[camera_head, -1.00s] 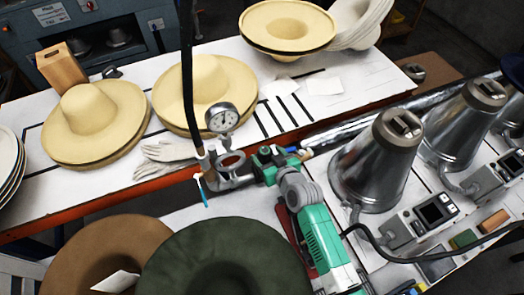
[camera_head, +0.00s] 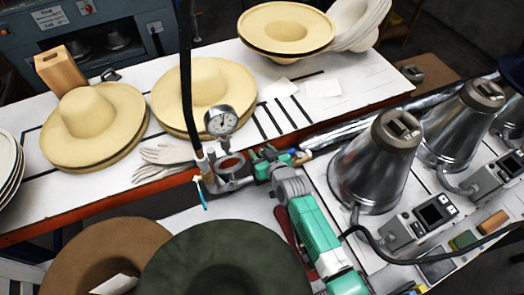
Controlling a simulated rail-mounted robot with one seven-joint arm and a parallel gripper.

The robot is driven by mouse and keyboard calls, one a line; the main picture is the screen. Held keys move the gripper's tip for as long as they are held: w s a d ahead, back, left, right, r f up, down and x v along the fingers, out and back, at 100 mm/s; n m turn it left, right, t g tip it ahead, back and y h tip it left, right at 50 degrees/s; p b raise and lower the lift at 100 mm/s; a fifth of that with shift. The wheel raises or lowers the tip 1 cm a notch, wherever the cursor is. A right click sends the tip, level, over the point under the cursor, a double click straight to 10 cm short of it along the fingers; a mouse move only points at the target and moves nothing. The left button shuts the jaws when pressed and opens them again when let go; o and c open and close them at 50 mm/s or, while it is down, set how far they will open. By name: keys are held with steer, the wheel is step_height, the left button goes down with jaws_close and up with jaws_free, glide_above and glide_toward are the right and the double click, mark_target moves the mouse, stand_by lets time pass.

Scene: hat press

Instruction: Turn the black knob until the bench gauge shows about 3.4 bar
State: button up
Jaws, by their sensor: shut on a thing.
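The round white-faced bench gauge (camera_head: 221,121) stands above a grey metal fitting (camera_head: 231,181) at the front edge of the white bench. Its needle is too small to read. My gripper (camera_head: 263,160), at the end of my green and grey arm, is just right of the fitting, below and right of the gauge. It is shut on what appears to be the black knob, which the jaws and wrist mostly hide.
A black hose (camera_head: 187,80) hangs down beside the gauge. White gloves (camera_head: 163,158) and straw hats (camera_head: 95,125) lie to the left. Metal cones (camera_head: 372,165) stand close on the right. Brown and dark green hats (camera_head: 225,262) fill the near front.

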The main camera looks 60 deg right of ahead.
steer(key=shift+w+r+m+g+h+p, duration=0.1)
steer(key=shift+r+m+g+h+p, duration=0.25)
steer(key=shift+p, duration=0.35)
steer(key=shift+f+m+h, duration=0.2)
steer(key=shift+m+h, duration=0.05)
steer(key=shift+h, duration=0.1)
steer(key=shift+d+f, duration=0.1)
steer(key=shift+f, duration=0.05)
steer(key=o, duration=1)
steer(key=p+v, duration=0.2)
steer(key=v, duration=0.6)
